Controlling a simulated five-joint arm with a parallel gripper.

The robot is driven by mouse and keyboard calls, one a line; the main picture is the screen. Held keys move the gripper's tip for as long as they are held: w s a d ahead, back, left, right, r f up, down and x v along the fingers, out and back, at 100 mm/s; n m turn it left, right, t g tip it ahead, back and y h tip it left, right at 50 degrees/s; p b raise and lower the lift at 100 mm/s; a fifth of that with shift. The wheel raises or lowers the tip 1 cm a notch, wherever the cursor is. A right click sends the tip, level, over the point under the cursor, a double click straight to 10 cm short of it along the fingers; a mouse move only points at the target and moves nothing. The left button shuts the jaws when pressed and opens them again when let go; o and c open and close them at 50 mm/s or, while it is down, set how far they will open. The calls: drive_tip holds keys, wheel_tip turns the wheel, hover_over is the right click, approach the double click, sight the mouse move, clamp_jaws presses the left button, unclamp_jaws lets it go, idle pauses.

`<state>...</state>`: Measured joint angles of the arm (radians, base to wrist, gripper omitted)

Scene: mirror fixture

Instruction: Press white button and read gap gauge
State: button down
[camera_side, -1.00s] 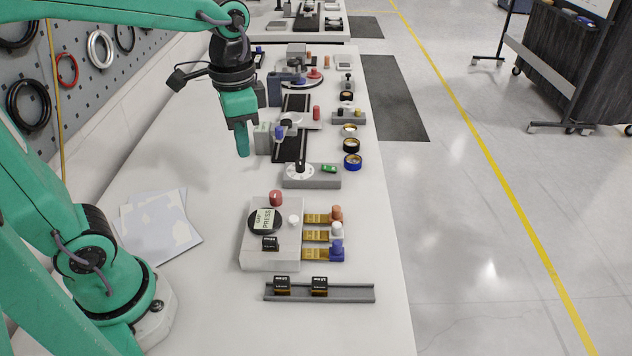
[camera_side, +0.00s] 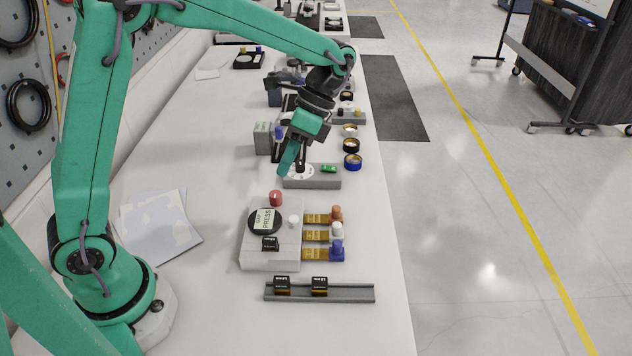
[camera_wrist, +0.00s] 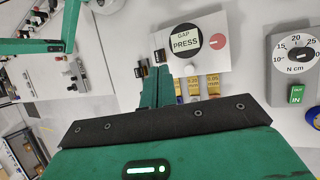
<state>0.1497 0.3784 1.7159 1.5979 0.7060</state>
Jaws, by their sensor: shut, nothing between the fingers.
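A light grey fixture box (camera_side: 283,255) holds a round black gauge face whose pale display (camera_side: 266,220) reads "GAP PRESS"; the words also show in the wrist view (camera_wrist: 186,42). A small white button (camera_side: 293,221) is beside the gauge on the box. My gripper (camera_side: 284,171) is shut and empty, tilted, above the bench behind the box. It touches no button. In the wrist view my fingers (camera_wrist: 157,75) hide part of the strips.
A red knob (camera_side: 276,198) and a black block (camera_side: 270,244) are on the box. A grey rail (camera_side: 345,293) with two black blocks lies in front. A torque dial unit (camera_side: 318,182) stands close by my gripper.

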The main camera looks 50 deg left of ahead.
sight(296, 216)
drive_tip(key=shift+w+d+f+m+g, duration=0.2)
drive_tip(key=shift+w+f+m+g, duration=0.05)
drive_tip(key=shift+f, duration=0.2)
drive_tip(key=shift+w+d+f+m+g, duration=0.15)
drive_tip(key=shift+w+f+m+g, duration=0.1)
drive_tip(key=shift+f, duration=0.15)
drive_tip(key=shift+f, duration=0.15)
drive_tip(key=shift+f, duration=4.25)
drive_tip(key=shift+f, duration=1)
drive_tip(key=shift+r, duration=1)
drive_tip(key=shift+r, duration=0.15)
